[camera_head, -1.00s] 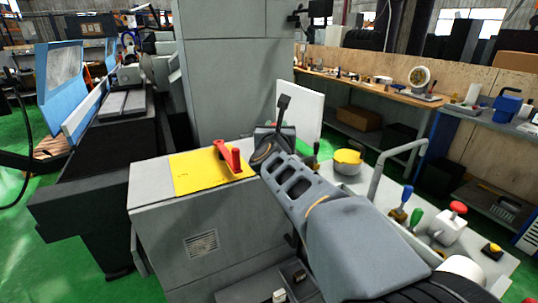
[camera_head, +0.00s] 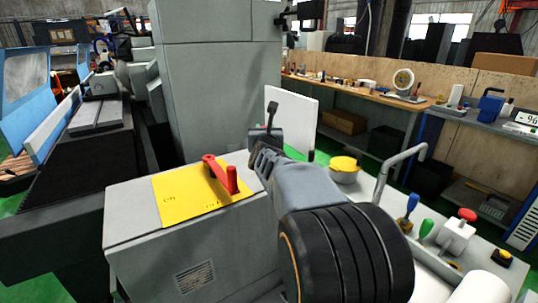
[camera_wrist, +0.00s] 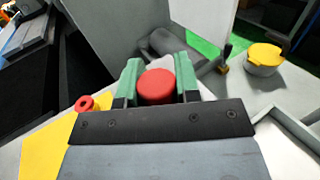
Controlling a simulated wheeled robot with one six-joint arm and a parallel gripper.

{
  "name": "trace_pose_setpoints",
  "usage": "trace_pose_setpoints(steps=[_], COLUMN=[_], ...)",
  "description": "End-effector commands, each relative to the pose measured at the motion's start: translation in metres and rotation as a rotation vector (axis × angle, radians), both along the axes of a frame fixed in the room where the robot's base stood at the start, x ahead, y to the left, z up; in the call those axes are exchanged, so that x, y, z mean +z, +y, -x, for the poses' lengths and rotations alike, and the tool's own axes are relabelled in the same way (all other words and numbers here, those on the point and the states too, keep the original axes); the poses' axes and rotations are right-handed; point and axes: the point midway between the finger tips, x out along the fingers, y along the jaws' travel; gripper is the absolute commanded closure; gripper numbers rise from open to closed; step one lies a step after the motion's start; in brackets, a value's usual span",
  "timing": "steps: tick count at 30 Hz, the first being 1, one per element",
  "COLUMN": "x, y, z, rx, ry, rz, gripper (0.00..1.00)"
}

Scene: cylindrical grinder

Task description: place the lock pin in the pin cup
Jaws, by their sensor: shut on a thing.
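My gripper (camera_wrist: 157,75) has its two green fingers shut on a red round-headed piece (camera_wrist: 156,88), which I take as the lock pin. Its shaft is hidden below the head. In the head view my gripper (camera_head: 262,160) is above the machine top, right of the yellow plate; its fingertips and the pin are not clear there. A grey round pot with a yellow top (camera_head: 345,167), possibly the pin cup, stands on the machine top to the right. It also shows at the upper right of the wrist view (camera_wrist: 264,58), apart from the gripper.
A red lever (camera_head: 222,175) stands on the yellow plate (camera_head: 180,199), close left of my gripper. A dark handle (camera_head: 271,112) rises behind the gripper. A bent grey rail (camera_head: 385,175), blue and green handles and a red button (camera_head: 467,214) are at the right.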

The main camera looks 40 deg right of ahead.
Motion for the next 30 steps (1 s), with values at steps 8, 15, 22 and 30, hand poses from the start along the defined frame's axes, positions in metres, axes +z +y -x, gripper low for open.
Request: trace_pose_setpoints(steps=[8, 15, 22, 30], x=[-0.042, -0.052, -0.070, -0.089], y=[-0.028, -0.035, -0.039, -0.039], z=[-0.022, -0.028, -0.031, -0.030], rx=[0.002, 0.002, 0.002, 0.004], ry=[0.001, -0.003, 0.001, -0.004], rz=[0.000, 0.001, -0.001, 0.001], gripper=[0.98, 0.98, 0.98, 0.98])
